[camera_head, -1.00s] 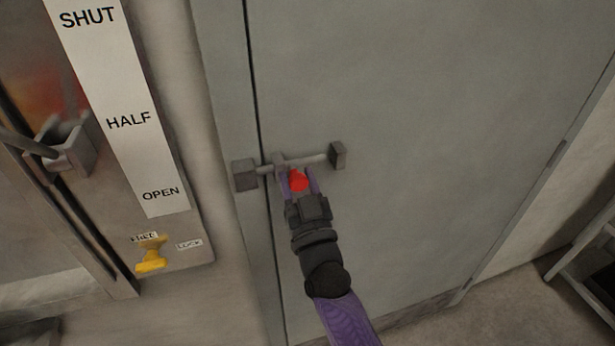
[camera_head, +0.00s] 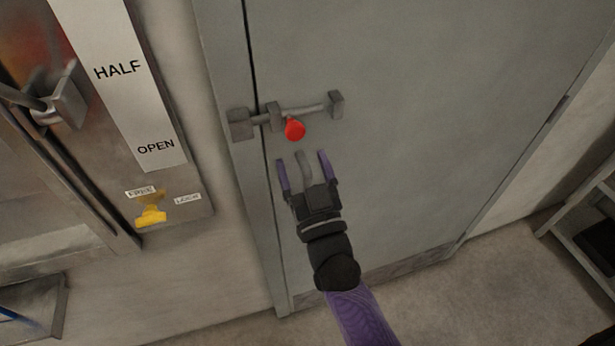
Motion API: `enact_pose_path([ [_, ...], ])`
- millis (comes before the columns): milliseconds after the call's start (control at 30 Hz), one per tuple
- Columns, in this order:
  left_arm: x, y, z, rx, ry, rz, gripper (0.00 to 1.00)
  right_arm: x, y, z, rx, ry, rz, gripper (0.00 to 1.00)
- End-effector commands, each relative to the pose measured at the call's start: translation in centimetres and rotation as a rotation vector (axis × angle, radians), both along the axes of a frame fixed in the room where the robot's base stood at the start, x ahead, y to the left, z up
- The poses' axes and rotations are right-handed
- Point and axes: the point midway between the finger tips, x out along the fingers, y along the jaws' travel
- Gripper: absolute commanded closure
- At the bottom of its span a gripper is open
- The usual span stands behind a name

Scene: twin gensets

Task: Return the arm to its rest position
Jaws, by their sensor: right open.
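My right gripper (camera_head: 303,164) is in front of the grey door, with its two purple fingers spread apart. A small grey curved piece (camera_head: 304,165) shows between the fingers; I cannot tell whether it is part of the gripper or of the door. A red knob (camera_head: 294,130) hangs at the bolt (camera_head: 308,111) on the door, just above the fingertips and apart from them. My right arm comes in from the bottom. My left gripper is not in view.
The grey door (camera_head: 420,130) fills the middle. A grey shelf frame (camera_head: 585,235) stands at right. Floor is clear below.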

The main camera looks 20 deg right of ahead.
Motion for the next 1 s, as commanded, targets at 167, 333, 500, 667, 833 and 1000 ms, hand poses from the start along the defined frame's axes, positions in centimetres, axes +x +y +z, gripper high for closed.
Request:
enact_pose_path([
  [167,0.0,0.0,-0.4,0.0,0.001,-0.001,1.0,-2.7,-0.1,-1.3,0.0,0.002,0.001,0.16],
  [333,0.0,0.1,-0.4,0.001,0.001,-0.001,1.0,-3.3,-0.1,-1.4,0.0,0.0,0.001,0.16],
  [500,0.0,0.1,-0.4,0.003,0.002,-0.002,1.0,-3.2,-0.1,-1.3,0.0,0.0,0.001,0.16],
  [667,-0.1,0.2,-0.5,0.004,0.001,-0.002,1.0,-3.2,-0.1,-1.5,-0.001,0.004,0.002,0.16],
  [833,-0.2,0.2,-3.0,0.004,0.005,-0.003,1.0,-3.3,0.8,-11.3,-0.038,0.239,0.054,0.16],
  [1000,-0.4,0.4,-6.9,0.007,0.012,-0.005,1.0,-7.7,0.9,-29.4,-0.107,0.716,0.13,0.16],
])
